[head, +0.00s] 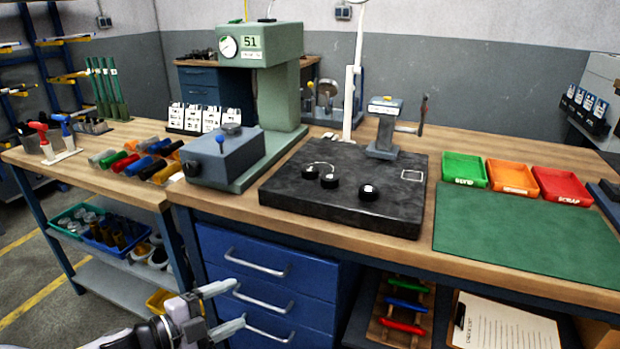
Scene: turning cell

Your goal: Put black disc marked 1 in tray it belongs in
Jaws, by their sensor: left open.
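Three small black discs stand on the black surface plate (285,197): a left one (310,172), a middle one (329,181) and a right one (368,192). Each has a pale mark on top, too small to read, so I cannot tell which is marked 1. At the right are three labelled trays: green (464,168), orange (512,176) and red (562,186). The red one reads SCRAP; the other labels are hard to read. All three look empty. My left gripper (238,306) is open and empty, low in front of the blue drawers. My right gripper is out of view.
A green press-like gauge (282,95) showing 51 stands left of the plate. A small grey stand with a lever (385,128) is at the plate's back. A green mat (520,235) lies clear before the trays. Drawer handles (257,263) stick out near my left gripper.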

